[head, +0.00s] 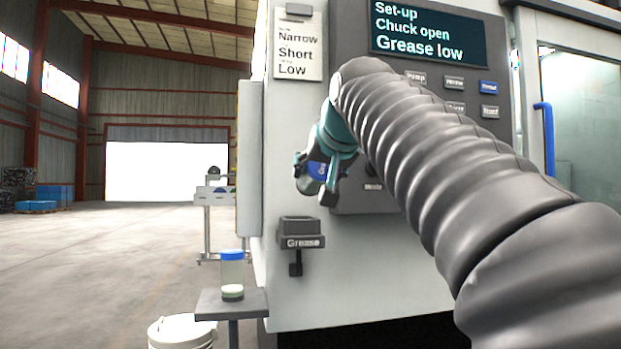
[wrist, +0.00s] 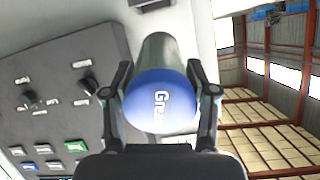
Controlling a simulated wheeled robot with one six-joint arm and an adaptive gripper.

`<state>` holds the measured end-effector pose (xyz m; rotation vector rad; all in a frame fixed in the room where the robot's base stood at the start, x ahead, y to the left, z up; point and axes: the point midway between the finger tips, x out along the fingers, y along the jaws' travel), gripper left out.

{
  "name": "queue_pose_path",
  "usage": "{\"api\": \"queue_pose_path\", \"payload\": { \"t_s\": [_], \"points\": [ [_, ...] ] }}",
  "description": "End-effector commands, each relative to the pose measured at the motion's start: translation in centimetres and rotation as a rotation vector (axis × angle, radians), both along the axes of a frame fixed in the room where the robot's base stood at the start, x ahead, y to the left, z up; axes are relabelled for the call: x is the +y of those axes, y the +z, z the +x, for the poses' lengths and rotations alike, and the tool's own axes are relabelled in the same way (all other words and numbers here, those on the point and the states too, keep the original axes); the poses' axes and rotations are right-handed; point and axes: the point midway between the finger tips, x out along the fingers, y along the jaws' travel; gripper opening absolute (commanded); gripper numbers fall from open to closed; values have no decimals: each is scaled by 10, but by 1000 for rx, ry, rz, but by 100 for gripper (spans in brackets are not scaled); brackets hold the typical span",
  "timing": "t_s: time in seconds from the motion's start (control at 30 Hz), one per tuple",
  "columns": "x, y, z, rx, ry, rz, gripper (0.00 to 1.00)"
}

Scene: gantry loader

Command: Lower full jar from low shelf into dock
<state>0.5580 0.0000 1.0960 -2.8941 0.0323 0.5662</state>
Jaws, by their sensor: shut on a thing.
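My gripper (head: 315,178) is shut on a jar with a blue lid (head: 318,169), held tilted in the air above and slightly right of the dock. The wrist view shows the blue lid (wrist: 160,101) between both fingers, with the letters "Gre" on it, and the grey-green jar body (wrist: 157,55) beyond. The jar's fill level cannot be told. The dock (head: 302,228) is a dark bracket marked "Grease" on the machine's front, with no jar showing in it. A low shelf (head: 212,306) bears another blue-lidded jar (head: 232,268), clear with a little green at the bottom.
A control panel (head: 364,206) with knobs and buttons lies close behind my gripper. The screen (head: 428,32) reads "Chuck open, Grease low". A white bucket (head: 182,332) stands by the low shelf. Open floor lies to the left.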

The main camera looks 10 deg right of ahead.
Motion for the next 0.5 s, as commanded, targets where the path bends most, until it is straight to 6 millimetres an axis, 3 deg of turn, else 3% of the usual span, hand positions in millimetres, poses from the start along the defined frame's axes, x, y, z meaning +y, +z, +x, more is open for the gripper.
{"api": "queue_pose_path", "payload": {
  "t_s": [0.2, 0.5],
  "points": [
    [0, 0, -41, -2, 0, 0, 2],
    [0, 2, -64, -1, 0, 0, 2]
  ]
}}
